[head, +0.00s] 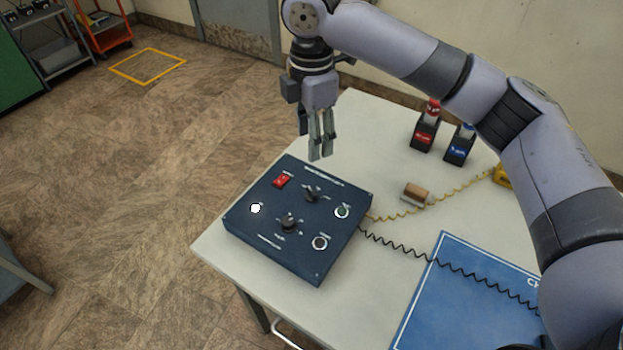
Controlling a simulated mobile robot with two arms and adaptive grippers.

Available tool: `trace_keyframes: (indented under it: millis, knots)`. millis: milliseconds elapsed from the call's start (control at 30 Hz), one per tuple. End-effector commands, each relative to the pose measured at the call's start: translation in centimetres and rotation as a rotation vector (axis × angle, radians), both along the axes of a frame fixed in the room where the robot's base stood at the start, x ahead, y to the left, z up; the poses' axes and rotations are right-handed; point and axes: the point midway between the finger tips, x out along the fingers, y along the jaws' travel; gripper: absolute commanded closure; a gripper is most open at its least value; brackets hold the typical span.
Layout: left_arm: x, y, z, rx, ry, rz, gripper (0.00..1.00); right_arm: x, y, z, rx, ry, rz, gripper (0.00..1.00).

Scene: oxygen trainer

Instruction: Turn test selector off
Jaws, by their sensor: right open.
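The trainer box (262,240) is dark blue and lies on the white table. On its top are two black rotary knobs: an upper knob (312,194) and a lower knob (289,222). The labels are too small to read, so I cannot tell which is the test selector. A red rocker switch (282,181), a lit white lamp (255,208), a green round button (342,211) and a dark round button (320,243) are also there. My right gripper (320,152) points down, open and empty, above the box's far edge, apart from the knobs. My left gripper is not in view.
A yellow coiled cord (400,213) and a black coiled cord (400,245) cross the tabletop.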

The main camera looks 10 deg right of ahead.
Motion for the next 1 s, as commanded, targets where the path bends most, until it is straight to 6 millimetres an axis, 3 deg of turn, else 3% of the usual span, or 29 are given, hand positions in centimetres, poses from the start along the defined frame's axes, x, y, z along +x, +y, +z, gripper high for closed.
trace_keyframes:
  millis: [167,433,600,800,1000]
  knots:
    - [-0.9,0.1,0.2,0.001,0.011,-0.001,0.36,-0.1,-0.1,-3.9,-0.002,0.005,-0.001,0.52]
    - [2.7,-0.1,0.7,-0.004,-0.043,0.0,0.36,-0.1,-0.1,-9.8,-0.002,0.005,-0.001,0.52]
    - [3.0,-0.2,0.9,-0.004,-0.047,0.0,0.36,-0.1,-0.1,-12.8,-0.002,0.003,0.0,0.52]
    - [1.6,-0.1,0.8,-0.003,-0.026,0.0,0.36,0.0,0.0,-14.8,0.0,0.001,-0.001,0.52]
    - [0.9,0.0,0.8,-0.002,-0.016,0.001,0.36,0.0,0.0,-15.3,-0.001,0.0,0.0,0.52]
